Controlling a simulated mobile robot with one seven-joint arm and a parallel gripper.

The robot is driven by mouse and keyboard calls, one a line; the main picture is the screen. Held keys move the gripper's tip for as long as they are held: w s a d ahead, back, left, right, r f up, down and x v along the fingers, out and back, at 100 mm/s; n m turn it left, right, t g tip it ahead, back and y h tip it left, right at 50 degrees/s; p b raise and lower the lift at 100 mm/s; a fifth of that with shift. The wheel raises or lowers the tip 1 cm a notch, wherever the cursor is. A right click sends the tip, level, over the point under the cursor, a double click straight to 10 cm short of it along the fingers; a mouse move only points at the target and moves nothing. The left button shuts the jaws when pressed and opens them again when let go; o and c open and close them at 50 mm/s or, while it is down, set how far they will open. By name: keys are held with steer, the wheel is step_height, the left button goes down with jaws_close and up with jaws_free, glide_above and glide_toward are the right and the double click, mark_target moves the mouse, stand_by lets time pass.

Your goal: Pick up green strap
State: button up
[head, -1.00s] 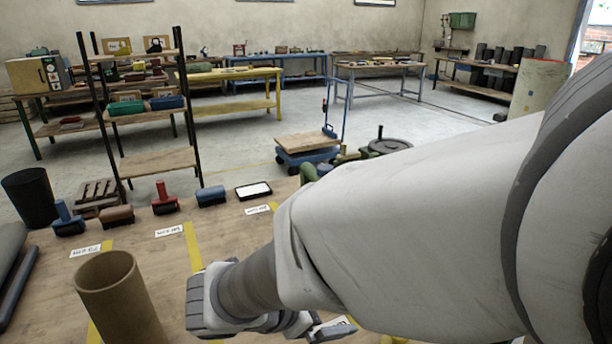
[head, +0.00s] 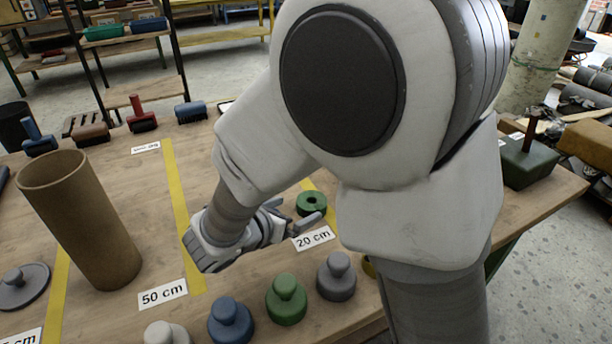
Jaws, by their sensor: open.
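A small green ring-shaped coil (head: 316,198), which looks like the green strap, lies on the wooden table near the yellow line and the "20 cm" label. My gripper (head: 293,213) is beside it on its left and near side. The gripper's fingers are apart and nothing shows between them. One finger overlaps the coil's near edge in the picture; I cannot tell whether it touches. My arm hides part of the table behind and to the right of the coil.
A tall brown tube (head: 85,225) stands on the left. Knobbed weights, including a green (head: 287,300), a blue (head: 231,322) and a grey one (head: 337,277), line the near edge. A dark green block with a post (head: 527,160) sits at the right corner. Bare wood shows around the "50 cm" label (head: 162,293).

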mark_target(312, 200)
steer(key=x, duration=0.2)
steer(key=b+x, duration=0.1)
steer(key=x, duration=0.2)
steer(key=b+x, duration=0.1)
steer(key=x, duration=0.1)
steer(key=shift+w+d+r, duration=0.2)
steer(key=shift+w+d, duration=0.15)
steer(key=shift+d, duration=0.05)
steer(key=c, duration=1.1)
steer(key=shift+r, duration=0.15)
